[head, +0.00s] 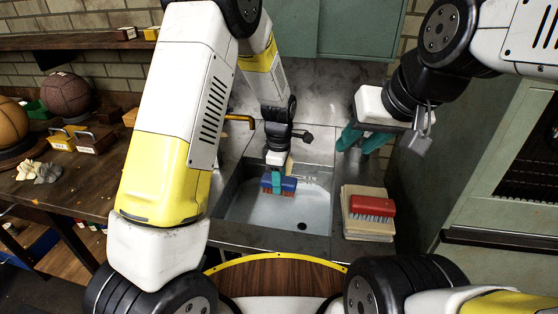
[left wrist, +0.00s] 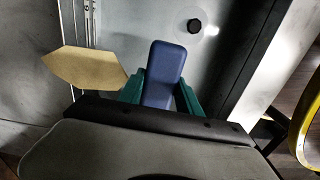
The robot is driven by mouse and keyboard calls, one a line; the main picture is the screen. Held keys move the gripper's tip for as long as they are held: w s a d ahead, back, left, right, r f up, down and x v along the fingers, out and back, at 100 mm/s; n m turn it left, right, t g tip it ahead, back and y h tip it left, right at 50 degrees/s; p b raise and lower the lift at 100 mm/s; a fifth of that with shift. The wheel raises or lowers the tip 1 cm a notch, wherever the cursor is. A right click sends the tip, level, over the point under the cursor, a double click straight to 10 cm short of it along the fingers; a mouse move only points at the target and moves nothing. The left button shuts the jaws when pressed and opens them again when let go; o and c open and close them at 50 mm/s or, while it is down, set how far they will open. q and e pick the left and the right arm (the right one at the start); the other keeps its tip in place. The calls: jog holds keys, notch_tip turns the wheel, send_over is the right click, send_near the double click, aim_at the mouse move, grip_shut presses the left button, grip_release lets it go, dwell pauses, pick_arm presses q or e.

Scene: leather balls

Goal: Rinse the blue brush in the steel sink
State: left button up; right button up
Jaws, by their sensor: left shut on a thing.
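The blue brush (head: 279,183) has a blue back and reddish-brown bristles pointing down. It is inside the outline of the steel sink (head: 232,207), near the back; whether it touches the basin floor is unclear. My left gripper (head: 277,177) is shut on the brush from above. In the left wrist view the brush (left wrist: 163,75) sits between the teal fingers of my left gripper (left wrist: 160,92). The sink's dark drain (head: 302,226) also shows in that view (left wrist: 194,26). My right gripper (head: 362,140) is empty, with its teal fingers apart, right of the sink.
A red brush (head: 372,206) lies on a stack of folded tan cloths (head: 367,228) right of the sink. A brass tap (head: 240,119) is at the sink's back left. A wooden bench (head: 80,177) at left holds balls. A tan pointed piece (left wrist: 85,70) is beside the left gripper.

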pick_arm(q)
jog(key=shift+f, duration=4.8)
jog(key=shift+r, duration=6.55)
jog(key=shift+r, duration=0.1)
jog(key=shift+r, duration=1.9)
